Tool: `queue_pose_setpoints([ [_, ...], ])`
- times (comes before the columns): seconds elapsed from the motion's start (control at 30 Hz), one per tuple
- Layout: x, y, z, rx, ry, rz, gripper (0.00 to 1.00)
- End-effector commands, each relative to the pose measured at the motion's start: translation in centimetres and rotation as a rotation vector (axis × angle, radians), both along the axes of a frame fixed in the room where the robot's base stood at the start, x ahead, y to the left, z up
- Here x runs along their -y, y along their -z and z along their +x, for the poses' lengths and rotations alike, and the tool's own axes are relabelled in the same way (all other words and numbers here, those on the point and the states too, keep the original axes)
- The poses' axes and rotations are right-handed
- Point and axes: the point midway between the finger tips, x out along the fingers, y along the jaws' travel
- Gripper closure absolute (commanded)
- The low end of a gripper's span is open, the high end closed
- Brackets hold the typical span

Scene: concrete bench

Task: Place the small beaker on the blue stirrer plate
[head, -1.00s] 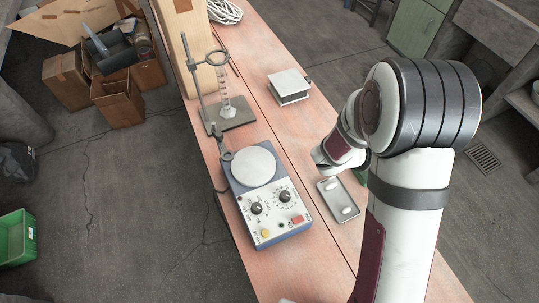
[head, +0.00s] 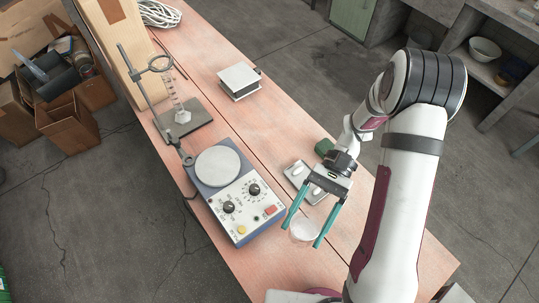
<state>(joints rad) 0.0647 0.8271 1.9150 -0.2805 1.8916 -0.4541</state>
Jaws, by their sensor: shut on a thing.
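The small beaker (head: 303,229) is clear glass and shows between the teal fingers of my gripper (head: 303,237), which is shut on it. It is near the right side of the bench, to the right of the stirrer. I cannot tell whether it touches the bench or is lifted. The blue stirrer plate (head: 218,167) has a round pale top, empty, and a white front panel with knobs. My gripper is to the lower right of it.
A metal tray (head: 297,172) with white pieces lies just beyond my gripper, beside a dark green object (head: 324,147).

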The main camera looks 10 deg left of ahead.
Motion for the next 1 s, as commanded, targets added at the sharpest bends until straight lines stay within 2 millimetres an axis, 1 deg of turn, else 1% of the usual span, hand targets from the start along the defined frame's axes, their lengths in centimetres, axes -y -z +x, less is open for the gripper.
queue_pose_setpoints([
  [0.1, -3.9, -1.4, 1.8, 0.003, 0.292, 0.000, 0.92],
  [0.17, -5.8, -2.4, 3.3, 0.006, 0.447, 0.000, 0.92],
  [0.2, -7.0, -3.3, 4.5, 0.006, 0.555, 0.000, 0.92],
  [0.27, -8.6, -4.6, 6.6, 0.009, 0.713, 0.002, 0.92],
  [0.3, -9.5, -5.6, 8.1, 0.009, 0.815, 0.001, 0.92],
  [0.4, -10.7, -8.1, 11.7, 0.011, 1.029, 0.002, 0.92],
  [0.5, -11.1, -9.9, 14.4, 0.010, 1.176, 0.002, 0.92],
  [0.6, -11.2, -10.9, 16.0, 0.006, 1.256, 0.000, 0.92],
  [0.67, -11.9, -10.7, 16.2, 0.002, 1.275, 0.000, 0.92],
  [0.77, -14.6, -9.1, 15.7, -0.002, 1.275, -0.004, 0.92],
  [0.8, -15.9, -8.2, 15.4, -0.002, 1.275, -0.005, 0.92],
  [0.9, -18.9, -6.3, 14.9, 0.000, 1.272, -0.006, 0.92],
  [1.0, -21.0, -5.1, 14.6, 0.002, 1.275, -0.005, 0.92],
])
